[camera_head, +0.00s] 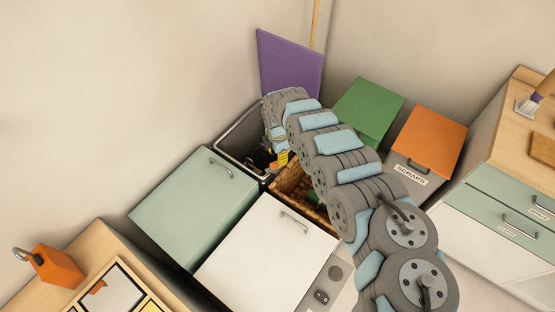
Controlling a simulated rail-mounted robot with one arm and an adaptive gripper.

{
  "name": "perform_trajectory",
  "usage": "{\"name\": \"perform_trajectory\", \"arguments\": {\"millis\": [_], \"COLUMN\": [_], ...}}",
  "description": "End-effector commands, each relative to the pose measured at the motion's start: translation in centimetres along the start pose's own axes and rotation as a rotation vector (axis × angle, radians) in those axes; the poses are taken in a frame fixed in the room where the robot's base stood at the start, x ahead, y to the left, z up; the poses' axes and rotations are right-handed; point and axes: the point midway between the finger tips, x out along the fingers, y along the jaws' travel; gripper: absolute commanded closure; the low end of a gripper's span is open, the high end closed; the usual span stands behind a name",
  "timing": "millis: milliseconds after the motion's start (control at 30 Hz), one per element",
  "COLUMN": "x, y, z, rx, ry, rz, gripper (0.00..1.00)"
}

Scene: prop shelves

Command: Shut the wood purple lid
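The purple lid (290,65) stands open, raised nearly upright near the room's corner at the back. Below it is an open dark-walled bin (240,140) with a metallic-looking rim. My arm reaches in from the lower right, and its end hides the lid's lower part and some of the bin. My gripper (266,161) is small and dark, at the bin's opening, below and in front of the lid. It looks apart from the lid's visible face. Its fingers are too small and dark to tell open from shut.
A wicker basket (290,187) sits right of the bin, partly behind my arm. Shut pale green (195,205) and white (265,255) lids lie in front. Green (368,108) and orange (430,138) lids stand right. Wooden-topped cabinets flank both sides.

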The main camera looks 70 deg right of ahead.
Motion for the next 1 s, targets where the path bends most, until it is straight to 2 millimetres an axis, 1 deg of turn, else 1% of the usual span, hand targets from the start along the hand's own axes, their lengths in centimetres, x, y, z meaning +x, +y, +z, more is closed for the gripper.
{"name": "perform_trajectory", "arguments": {"millis": [33, 600, 800, 1000], "x": [-0.6, -6.3, -7.6, -7.9], "y": [0.0, 0.0, 0.0, -0.1], "z": [0.1, 0.1, 0.1, 0.1], "rx": [0.001, 0.001, 0.002, 0.002], "ry": [-0.001, -0.001, -0.001, -0.001], "rz": [0.001, 0.0, -0.001, -0.001], "gripper": [0.54, 0.54, 0.54, 0.54]}}
